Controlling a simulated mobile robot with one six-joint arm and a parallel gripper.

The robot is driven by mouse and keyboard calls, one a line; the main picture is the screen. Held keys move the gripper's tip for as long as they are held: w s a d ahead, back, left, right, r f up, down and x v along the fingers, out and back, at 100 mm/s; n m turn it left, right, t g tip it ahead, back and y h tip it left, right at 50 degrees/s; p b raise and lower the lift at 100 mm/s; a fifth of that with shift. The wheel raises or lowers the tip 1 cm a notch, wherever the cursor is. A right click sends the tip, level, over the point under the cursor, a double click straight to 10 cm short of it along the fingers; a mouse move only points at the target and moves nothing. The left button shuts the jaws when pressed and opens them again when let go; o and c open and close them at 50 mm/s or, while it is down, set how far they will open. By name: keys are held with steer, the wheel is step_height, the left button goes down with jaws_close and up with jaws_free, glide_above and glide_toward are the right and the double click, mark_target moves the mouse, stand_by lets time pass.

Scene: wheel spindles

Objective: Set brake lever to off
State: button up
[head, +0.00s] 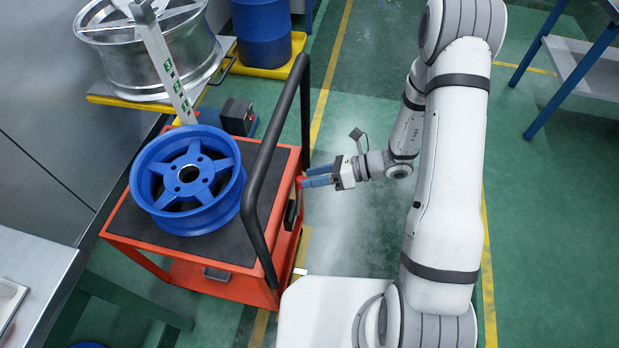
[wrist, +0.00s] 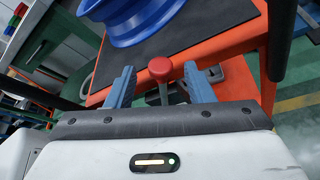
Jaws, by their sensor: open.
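The brake lever (wrist: 160,69) has a round red knob on a dark stem and stands at the edge of the orange cart in the wrist view. In the head view a small bit of red shows by the fingertips at the cart's right side. My gripper (head: 307,176) has blue fingers and is open, level with the cart's side. In the wrist view its fingers (wrist: 159,78) stand on either side of the red knob, with a gap on each side. I cannot tell which setting the lever is in.
The orange cart (head: 190,283) carries a blue wheel (head: 187,215) on a black mat. Its black push handle (head: 262,170) rises close to my gripper. A silver wheel (head: 150,55) and a blue drum (head: 262,30) stand behind.

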steer(key=shift+x, duration=1.05)
steer(key=shift+c, duration=0.2)
jaws_close()
steer(key=shift+s+d, duration=0.1)
steer(key=shift+d, duration=0.05)
